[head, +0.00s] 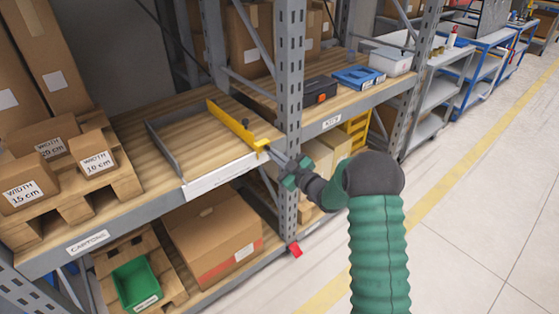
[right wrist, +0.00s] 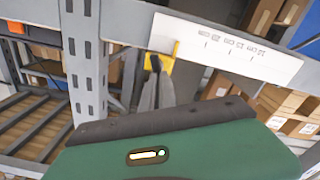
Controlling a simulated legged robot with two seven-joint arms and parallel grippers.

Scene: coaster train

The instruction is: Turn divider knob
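The yellow divider (head: 235,125) lies across the wooden shelf board, with its front end at the shelf's front edge. A small dark knob (right wrist: 155,62) shows against the divider's yellow end plate (right wrist: 173,56) in the right wrist view. My right gripper (head: 270,152) reaches the divider's front end from the aisle side. Its grey fingers (right wrist: 155,90) are close together with their tips at the knob. I cannot tell whether they are closed on it. The knob is mostly hidden in the head view. My left gripper is not in view.
A white scale strip (right wrist: 228,47) runs along the shelf front. A grey upright post (head: 290,80) stands just right of the divider. A grey side rail (head: 165,150) and labelled cartons (head: 95,160) are to the left. The aisle floor (head: 470,200) is clear.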

